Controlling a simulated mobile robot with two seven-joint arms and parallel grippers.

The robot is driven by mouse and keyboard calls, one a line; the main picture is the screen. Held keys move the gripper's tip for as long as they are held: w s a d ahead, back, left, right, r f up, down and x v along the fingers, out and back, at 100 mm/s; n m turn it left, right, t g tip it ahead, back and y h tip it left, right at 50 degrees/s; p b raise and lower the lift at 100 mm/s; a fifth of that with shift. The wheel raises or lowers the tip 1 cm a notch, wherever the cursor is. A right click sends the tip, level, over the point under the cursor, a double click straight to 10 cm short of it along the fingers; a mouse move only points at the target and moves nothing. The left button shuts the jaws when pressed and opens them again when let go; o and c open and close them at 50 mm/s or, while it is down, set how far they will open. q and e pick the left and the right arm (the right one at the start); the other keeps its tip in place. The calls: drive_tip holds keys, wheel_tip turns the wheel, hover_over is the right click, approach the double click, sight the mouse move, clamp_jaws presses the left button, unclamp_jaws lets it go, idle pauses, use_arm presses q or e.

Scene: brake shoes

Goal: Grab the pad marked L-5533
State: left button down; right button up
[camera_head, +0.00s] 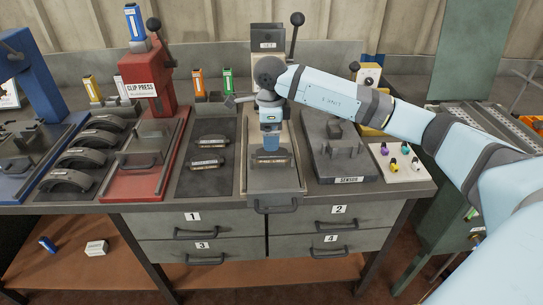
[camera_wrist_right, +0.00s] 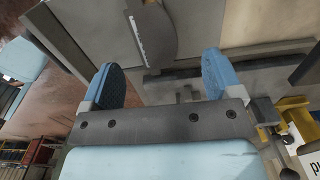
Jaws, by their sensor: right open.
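My right gripper (camera_head: 270,152) points down over a sliding tray (camera_head: 275,182) in the middle of the bench. A dark curved pad (camera_head: 284,160) with a pale label strip lies in this tray, partly hidden by the fingers. In the right wrist view my right gripper (camera_wrist_right: 160,70) is open, with a curved pad (camera_wrist_right: 157,35) ahead of the gap between its blue fingers. Two more labelled pads, one (camera_head: 209,141) behind the other (camera_head: 206,163), lie on a dark mat to the left. I cannot read L-5533 on any label. My left gripper is not in view.
A red clip press (camera_head: 160,90) and several curved brake shoes (camera_head: 68,180) stand to the left. A grey sensor fixture (camera_head: 340,150) is close on the right, with a white panel of coloured knobs (camera_head: 396,165) beyond. A black-knobbed lever (camera_head: 297,20) rises behind the gripper.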

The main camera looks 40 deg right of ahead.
sight(272, 155)
drive_tip(key=shift+s+f, duration=0.15)
drive_tip(key=shift+f, duration=1.25)
drive_tip(key=shift+s+f, duration=0.1)
drive_tip(key=shift+f, duration=1.25)
drive_tip(key=c, duration=1.3)
drive_tip(key=shift+r, duration=0.15)
